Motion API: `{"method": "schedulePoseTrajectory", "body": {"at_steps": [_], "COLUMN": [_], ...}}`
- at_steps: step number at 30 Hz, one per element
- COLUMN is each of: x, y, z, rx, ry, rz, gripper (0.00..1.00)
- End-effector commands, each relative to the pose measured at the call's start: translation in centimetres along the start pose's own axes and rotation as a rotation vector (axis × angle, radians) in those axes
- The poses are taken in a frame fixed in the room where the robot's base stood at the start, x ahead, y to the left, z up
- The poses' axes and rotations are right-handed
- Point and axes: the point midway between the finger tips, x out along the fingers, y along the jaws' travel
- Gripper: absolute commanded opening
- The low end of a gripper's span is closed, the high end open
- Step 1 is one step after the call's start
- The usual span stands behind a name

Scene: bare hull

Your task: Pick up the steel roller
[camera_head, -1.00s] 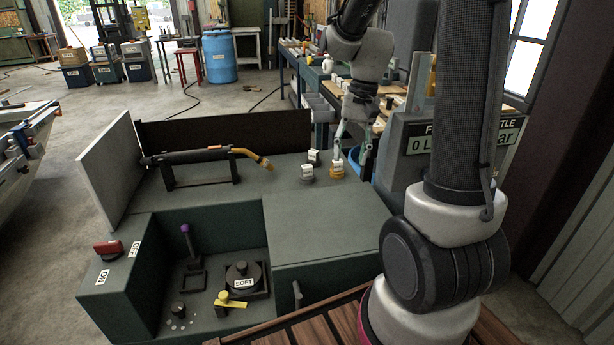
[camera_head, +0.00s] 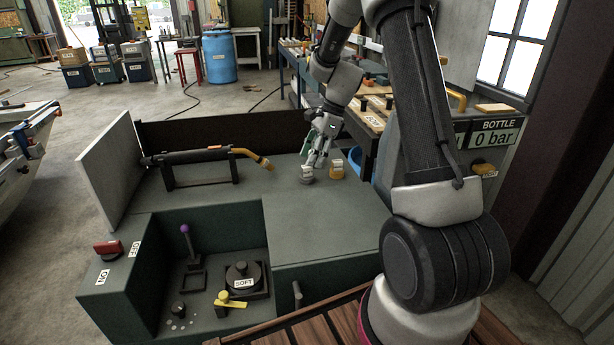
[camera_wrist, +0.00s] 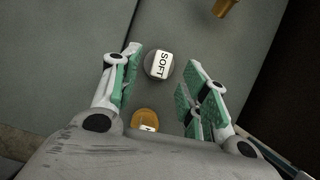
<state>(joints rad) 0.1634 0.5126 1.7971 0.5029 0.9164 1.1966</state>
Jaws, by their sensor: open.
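A short grey round piece (camera_head: 307,179), likely the steel roller, stands on the green bench top. In the wrist view the grey piece (camera_wrist: 151,74) has a white top tag reading SOFT. My gripper (camera_head: 316,158) is open just above and behind it.
A torch (camera_head: 200,156) with a brass nozzle rests on a stand to the left. A dark back panel (camera_head: 220,131) edges the bench. A blue tub (camera_head: 355,160) stands right of the bench. The bench top in front is clear.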

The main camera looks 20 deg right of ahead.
Motion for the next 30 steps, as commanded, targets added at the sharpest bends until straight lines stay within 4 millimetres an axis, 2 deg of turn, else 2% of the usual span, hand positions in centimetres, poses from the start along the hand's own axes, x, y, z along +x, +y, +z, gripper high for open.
{"method": "schedulePoseTrajectory", "body": {"at_steps": [7,15,22,23,30], "x": [3.9,4.4,4.4,4.4,4.5], "y": [-0.1,-0.2,-0.2,-0.1,-0.1], "z": [0.2,0.3,0.2,0.2,0.2], "rx": [-0.001,-0.002,-0.002,-0.002,-0.002], "ry": [0.0,0.0,0.0,0.0,0.0], "rz": [0.004,0.0,0.001,0.001,0.003], "gripper": [0.45,0.45,0.03,0.0,0.0]}}
